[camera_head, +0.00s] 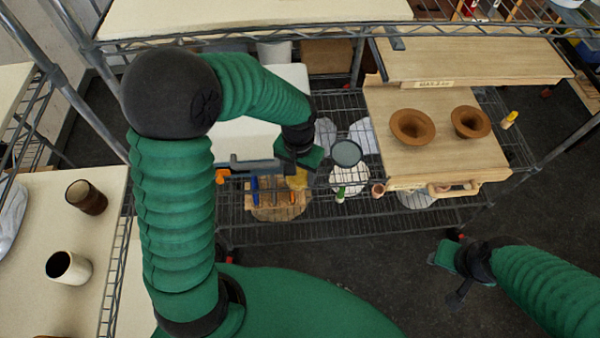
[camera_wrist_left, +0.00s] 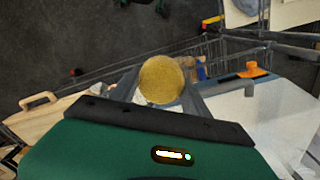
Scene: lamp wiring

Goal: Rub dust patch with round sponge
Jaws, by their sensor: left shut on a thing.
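My left gripper (camera_head: 299,168) is shut on the round yellow sponge (camera_wrist_left: 161,80), which sits between its two fingers in the left wrist view. In the head view the sponge (camera_head: 297,181) shows partly, just below the gripper. The gripper hangs at the right edge of a white surface (camera_head: 245,140), above a wire shelf. I cannot make out a dust patch in either view. My right gripper (camera_head: 449,272) is at the lower right, over the dark floor, apart from the shelves; its jaw opening is unclear.
A wooden board with two brown bowls (camera_head: 413,126) (camera_head: 470,122) stands to the right. A grey round dish (camera_head: 346,153) lies just right of my left gripper. An orange clamp (camera_head: 222,176) is left of it. Two cups (camera_head: 86,197) (camera_head: 68,267) stand on the left table.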

